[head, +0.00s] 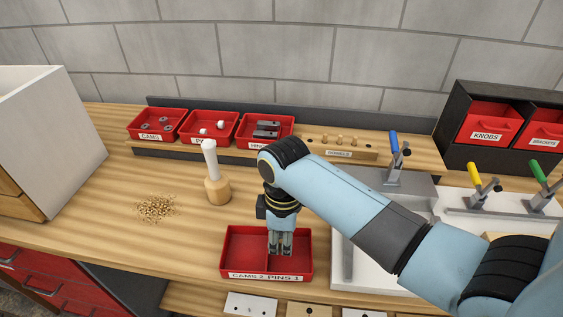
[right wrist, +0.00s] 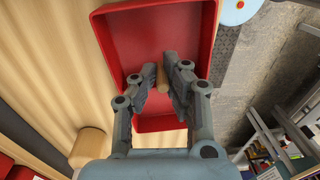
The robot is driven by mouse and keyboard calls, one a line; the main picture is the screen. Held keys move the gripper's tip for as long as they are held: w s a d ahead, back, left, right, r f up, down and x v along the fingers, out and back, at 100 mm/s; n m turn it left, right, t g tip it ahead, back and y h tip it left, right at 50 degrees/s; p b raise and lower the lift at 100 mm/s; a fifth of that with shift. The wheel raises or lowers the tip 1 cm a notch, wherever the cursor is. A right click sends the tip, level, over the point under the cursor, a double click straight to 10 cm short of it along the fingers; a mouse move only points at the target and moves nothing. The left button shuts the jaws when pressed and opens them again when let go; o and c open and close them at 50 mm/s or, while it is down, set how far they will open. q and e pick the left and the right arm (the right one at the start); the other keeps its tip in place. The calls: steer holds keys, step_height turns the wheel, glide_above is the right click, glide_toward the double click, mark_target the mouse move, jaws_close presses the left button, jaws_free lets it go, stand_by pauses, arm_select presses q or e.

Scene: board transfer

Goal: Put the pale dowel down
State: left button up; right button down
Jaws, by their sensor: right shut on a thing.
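The pale dowel (right wrist: 163,78) is a short tan cylinder between the fingertips of my right gripper (right wrist: 166,84) in the right wrist view. In the head view my right gripper (head: 280,247) points down over the right compartment, labelled PINS 1, of a red two-part tray (head: 239,237). The fingers hide the dowel there. The red tray also shows below the fingers in the right wrist view (right wrist: 123,42). I cannot tell whether the dowel touches its floor. My left gripper is out of view.
A wooden dowel rack (head: 362,153) stands at the back, beside red bins (head: 190,138). A wooden mallet-like tool (head: 217,188) and a small pile of bits (head: 157,208) are left of the tray. Coloured-handled clamps (head: 474,188) are at right.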

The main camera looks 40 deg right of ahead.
steer(key=shift+f, duration=0.95)
steer(key=shift+f, duration=0.2)
steer(key=c, duration=1.4)
jaws_free()
steer(key=shift+c, duration=0.2)
steer(key=shift+r, duration=0.15)
step_height(320, 180, up, 12)
steer(key=shift+w+d+b, duration=0.2)
steer(key=shift+d+b, duration=0.15)
steer(key=shift+b, duration=0.1)
